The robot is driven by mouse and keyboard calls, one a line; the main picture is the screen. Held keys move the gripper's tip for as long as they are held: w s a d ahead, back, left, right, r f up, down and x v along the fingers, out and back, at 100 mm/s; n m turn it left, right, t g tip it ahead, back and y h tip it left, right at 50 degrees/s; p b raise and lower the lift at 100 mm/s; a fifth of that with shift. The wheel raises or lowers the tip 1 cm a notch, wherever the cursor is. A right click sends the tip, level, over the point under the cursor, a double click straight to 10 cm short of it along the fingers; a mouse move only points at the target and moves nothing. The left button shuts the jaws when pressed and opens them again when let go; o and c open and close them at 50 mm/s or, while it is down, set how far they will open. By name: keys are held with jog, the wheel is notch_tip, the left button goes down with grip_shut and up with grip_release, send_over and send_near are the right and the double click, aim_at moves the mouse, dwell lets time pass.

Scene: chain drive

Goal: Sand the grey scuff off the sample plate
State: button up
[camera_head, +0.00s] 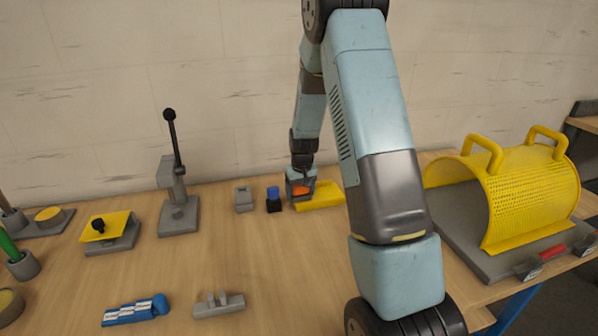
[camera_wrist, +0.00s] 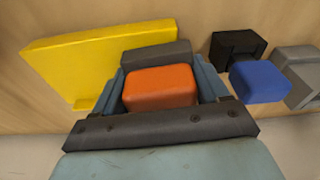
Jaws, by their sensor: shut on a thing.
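My gripper (camera_head: 300,183) is low over the back of the table, shut on an orange block (camera_wrist: 160,88). In the wrist view the block sits between the two blue-grey fingers, with a dark grey piece (camera_wrist: 157,57) just beyond it. The block's underside is hidden. A yellow slab (camera_head: 322,196) lies right beside the gripper; it also shows at the left of the wrist view (camera_wrist: 100,62). I see no grey scuff on its visible faces. Another yellow plate (camera_head: 117,222) sits tilted on a grey base at the left, with a black knob on it. I cannot tell which is the sample plate.
A blue-topped black block (camera_head: 273,200) and a grey block (camera_head: 243,199) stand just left of the gripper. A lever press (camera_head: 178,208) stands further left. A blue tool (camera_head: 136,310) and grey fixture (camera_head: 218,305) lie in front. A yellow mesh guard (camera_head: 530,195) is at right. The middle is clear.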

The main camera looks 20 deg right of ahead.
jog(key=shift+a+r, duration=0.1)
jog(key=shift+r, duration=4)
jog(key=shift+s, duration=0.1)
